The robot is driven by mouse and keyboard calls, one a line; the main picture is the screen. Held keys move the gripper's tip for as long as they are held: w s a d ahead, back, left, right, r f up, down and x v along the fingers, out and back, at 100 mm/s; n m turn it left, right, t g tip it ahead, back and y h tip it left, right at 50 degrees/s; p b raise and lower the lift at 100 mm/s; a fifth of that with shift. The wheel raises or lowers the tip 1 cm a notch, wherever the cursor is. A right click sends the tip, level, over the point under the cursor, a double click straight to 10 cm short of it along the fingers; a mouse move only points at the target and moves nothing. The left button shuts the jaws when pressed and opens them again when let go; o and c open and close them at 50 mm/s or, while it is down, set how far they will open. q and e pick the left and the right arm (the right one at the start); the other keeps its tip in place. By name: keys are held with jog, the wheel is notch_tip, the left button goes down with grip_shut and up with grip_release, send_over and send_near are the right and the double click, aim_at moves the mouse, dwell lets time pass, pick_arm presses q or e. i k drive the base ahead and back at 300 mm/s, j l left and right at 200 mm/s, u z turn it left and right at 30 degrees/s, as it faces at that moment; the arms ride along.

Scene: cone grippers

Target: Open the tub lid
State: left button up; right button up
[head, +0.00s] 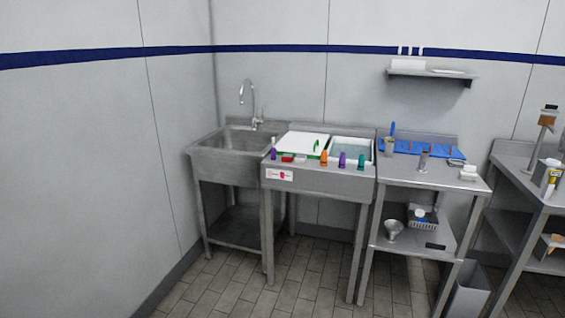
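A white-rimmed rectangular tub (346,143) sits in the right part of the middle steel unit, small and far off. Its top looks pale blue-grey; I cannot tell whether that is a lid or the inside. Left of it lies a flat white panel (298,140) with a green edge and a small green object on it; it could be a lid or a board. Neither of my grippers is in view, and nothing touches the tub.
Purple, orange and teal upright pieces (324,158) line the unit's front edge. A sink (232,155) with a tap stands left. A steel table (425,172) with a blue tray stands right. A grey bin (468,292) is on the floor. The tiled floor in front is free.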

aim_at(303, 138)
jog(key=i+z, duration=0.15)
jog(key=i, duration=0.3)
jog(key=i+j+z, duration=0.15)
jog(key=i, duration=0.3)
jog(key=i+j+z, duration=0.1)
jog(key=i, duration=0.35)
jog(key=i+j+z, duration=0.2)
jog(key=i+z, duration=0.3)
jog(key=i+j+z, duration=0.3)
jog(key=z, duration=0.15)
